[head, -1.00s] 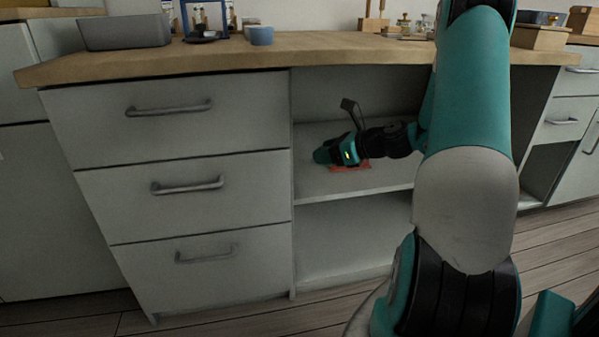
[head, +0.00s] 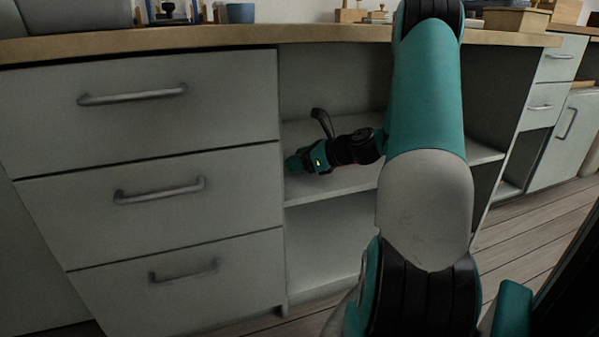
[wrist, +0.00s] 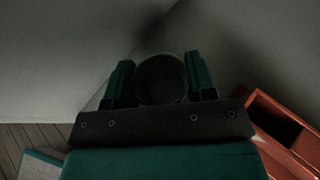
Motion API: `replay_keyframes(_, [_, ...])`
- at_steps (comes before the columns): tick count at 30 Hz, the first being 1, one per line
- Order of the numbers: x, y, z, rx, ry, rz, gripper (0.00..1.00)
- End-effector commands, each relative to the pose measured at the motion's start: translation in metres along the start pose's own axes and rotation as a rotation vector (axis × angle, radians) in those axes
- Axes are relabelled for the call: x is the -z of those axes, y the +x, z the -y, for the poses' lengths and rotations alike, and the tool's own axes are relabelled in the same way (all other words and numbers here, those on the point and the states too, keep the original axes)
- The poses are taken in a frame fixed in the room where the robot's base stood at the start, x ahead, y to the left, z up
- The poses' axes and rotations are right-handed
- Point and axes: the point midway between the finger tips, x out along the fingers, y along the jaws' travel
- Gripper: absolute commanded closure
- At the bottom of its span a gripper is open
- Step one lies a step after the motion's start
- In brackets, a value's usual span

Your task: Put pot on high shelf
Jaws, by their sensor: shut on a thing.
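My gripper (head: 300,161) is inside the open bay of the cabinet, over its upper shelf (head: 340,182), close to the left wall. In the wrist view, my gripper (wrist: 160,80) has its two green fingers on either side of a dark, round pot (wrist: 162,80) and is shut on it. The pot's round outline faces the wrist camera. The head view does not show the pot, and I cannot tell whether it touches the shelf.
A red-orange open box-like thing (wrist: 285,130) lies at lower right in the wrist view. Drawers (head: 150,170) with bar handles stand left of the bay. The lower compartment (head: 325,250) looks empty.

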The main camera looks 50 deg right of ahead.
Motion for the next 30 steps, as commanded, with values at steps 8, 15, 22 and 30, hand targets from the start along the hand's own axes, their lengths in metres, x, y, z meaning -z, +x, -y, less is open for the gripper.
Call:
replay_keyframes(8, [0.010, 0.003, 0.001, 0.002, 0.000, 0.000, 0.75])
replay_keyframes(15, [0.012, 0.004, 0.001, 0.002, 0.000, 0.000, 0.29])
replay_keyframes(22, [0.012, 0.004, 0.001, 0.002, 0.000, 0.000, 0.24])
replay_keyframes(30, [0.006, -0.019, 0.002, 0.006, 0.004, -0.001, 0.24])
